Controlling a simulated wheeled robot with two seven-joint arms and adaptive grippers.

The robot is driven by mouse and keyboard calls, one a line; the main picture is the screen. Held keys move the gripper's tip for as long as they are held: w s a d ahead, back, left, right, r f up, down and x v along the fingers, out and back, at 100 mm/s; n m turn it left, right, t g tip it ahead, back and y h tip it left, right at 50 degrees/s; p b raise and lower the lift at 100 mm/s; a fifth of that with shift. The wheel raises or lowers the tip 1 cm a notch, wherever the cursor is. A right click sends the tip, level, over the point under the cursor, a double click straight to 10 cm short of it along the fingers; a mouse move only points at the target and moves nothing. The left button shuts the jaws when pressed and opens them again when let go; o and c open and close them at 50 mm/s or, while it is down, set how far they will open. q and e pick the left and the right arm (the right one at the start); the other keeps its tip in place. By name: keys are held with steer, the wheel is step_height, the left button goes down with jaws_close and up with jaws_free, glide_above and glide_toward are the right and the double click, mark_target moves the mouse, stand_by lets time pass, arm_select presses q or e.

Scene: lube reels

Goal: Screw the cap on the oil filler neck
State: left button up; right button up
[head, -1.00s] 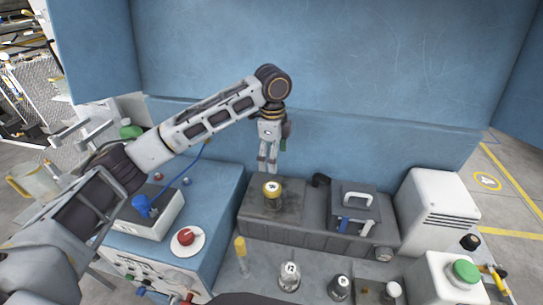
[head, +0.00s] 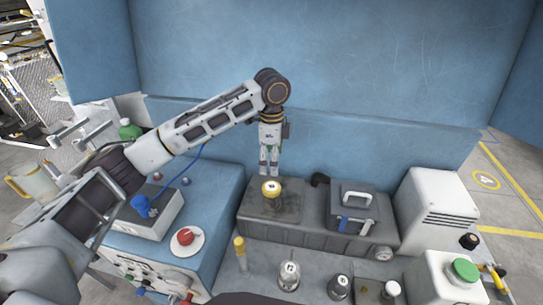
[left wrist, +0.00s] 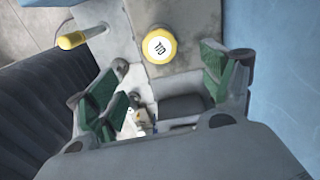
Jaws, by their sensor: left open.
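A round yellow cap (head: 271,189) with a white top face sits upright on the grey oil tank (head: 287,211). The neck under it is hidden. In the left wrist view the cap (left wrist: 159,45) shows dark lettering on its white face. My left gripper (head: 269,172) points down just above and behind the cap. Its green-padded fingers (left wrist: 162,72) are apart, with nothing between them, and the cap lies beyond their tips. My right gripper is not in view.
A dark box with a light handle (head: 356,200) stands right of the cap, and a black elbow fitting (head: 320,179) between them. The blue wall (head: 350,130) is close behind.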

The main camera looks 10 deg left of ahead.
mark_target(271, 187)
arm_select(q)
step_height(271, 187, down, 12)
steer(key=shift+r, duration=0.25)
steer(key=shift+f, duration=0.65)
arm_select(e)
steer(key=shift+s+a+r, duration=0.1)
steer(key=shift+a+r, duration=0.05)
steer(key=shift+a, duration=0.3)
arm_select(q)
steer(key=shift+c, duration=0.5)
steer(key=c, duration=1)
steer(key=shift+r+m+p, duration=0.1)
steer(key=shift+m+p, duration=0.3)
steer(key=shift+p, duration=0.2)
steer(key=shift+m, duration=0.3)
steer(key=shift+m+p, duration=0.3)
steer(key=shift+p, duration=0.1)
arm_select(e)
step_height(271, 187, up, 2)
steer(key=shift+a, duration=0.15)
